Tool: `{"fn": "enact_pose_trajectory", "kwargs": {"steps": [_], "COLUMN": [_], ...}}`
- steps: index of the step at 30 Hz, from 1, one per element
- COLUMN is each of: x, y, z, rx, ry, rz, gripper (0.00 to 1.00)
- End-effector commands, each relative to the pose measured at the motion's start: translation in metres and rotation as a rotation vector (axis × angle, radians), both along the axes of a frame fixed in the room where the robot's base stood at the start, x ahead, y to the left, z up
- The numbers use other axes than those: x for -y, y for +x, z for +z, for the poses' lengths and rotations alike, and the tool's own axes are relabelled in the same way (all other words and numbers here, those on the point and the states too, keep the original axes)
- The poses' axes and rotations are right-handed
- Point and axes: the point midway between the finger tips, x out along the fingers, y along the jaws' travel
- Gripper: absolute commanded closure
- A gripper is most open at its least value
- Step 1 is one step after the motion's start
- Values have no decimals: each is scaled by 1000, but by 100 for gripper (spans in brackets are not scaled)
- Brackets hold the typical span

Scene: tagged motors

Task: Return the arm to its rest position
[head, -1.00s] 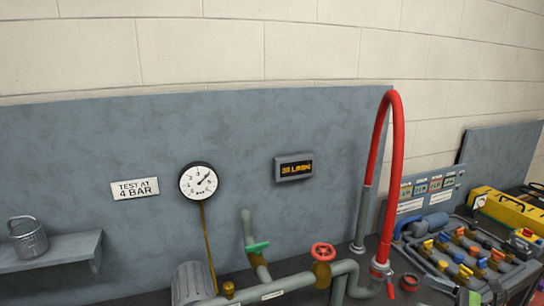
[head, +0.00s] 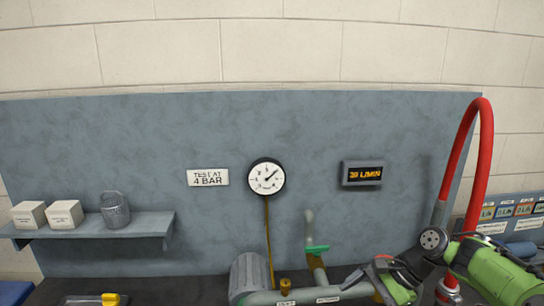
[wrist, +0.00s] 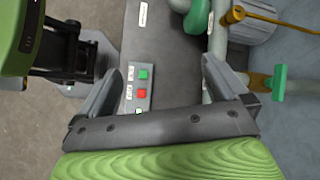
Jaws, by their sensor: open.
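My green arm shows at the lower right in the head view, in front of the pipes and the red hose (head: 481,150). In the wrist view my gripper (wrist: 155,80) has its two grey fingers spread wide apart, with nothing between them. Beyond the fingers lies a dark surface with a small panel of green and red buttons (wrist: 143,93). The fingertips in the head view are hard to make out.
A pressure gauge (head: 266,177), a "TEST AT 4 BAR" sign (head: 208,178) and a flow display (head: 362,173) are on the grey back panel. A shelf (head: 150,225) holds two white boxes and a metal bucket. A green-handled valve (head: 317,249) stands on the pipework near my arm.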

Motion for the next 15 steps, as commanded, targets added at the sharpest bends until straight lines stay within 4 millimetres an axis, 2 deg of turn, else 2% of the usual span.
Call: {"fn": "enact_pose_trajectory", "kwargs": {"steps": [1,3,6,10,15], "x": [-23,-46,-69,-85,-88], "y": [-11,-29,-60,-108,-175], "z": [6,13,28,50,70], "rx": [21,65,148,287,512], "ry": [-107,-243,-422,-622,-810], "rz": [95,224,394,590,811], "gripper": [0,0,0,0,0]}}
